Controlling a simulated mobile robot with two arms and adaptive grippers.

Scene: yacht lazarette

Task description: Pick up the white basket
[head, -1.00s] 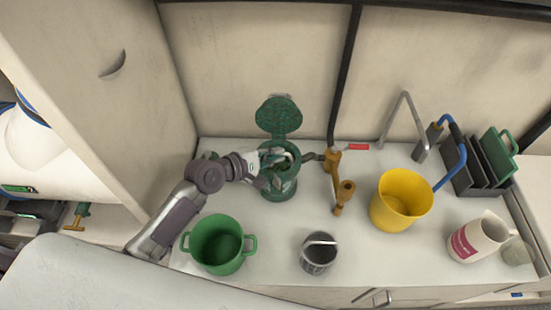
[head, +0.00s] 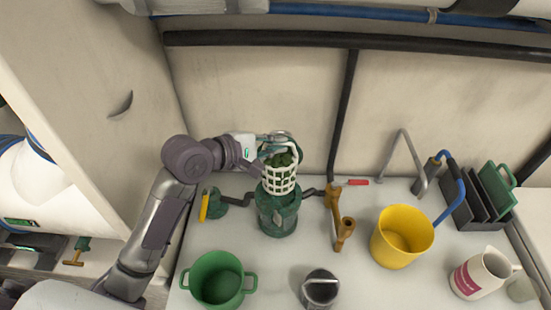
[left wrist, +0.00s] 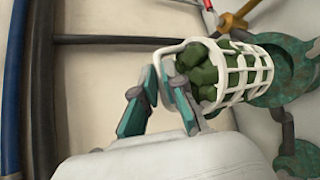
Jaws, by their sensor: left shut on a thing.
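The white basket (head: 280,180) is a lattice cup holding dark green lumps, with a white handle loop at its top. It hangs above the green strainer housing (head: 278,216), whose lid stands open behind it. My left gripper (head: 281,142) is shut on the basket's handle. In the left wrist view the basket (left wrist: 240,73) appears lying sideways, with its handle between the fingertips of my left gripper (left wrist: 168,88). The basket's bottom is close above the housing opening in the head view; I cannot tell the exact gap. My right gripper is not in view.
A green pot (head: 217,280), a grey pail (head: 320,288) and a yellow bucket (head: 402,236) stand on the counter. A brass valve (head: 336,205) is right of the housing. A white jug (head: 481,273) and dark rack (head: 470,194) are farther right.

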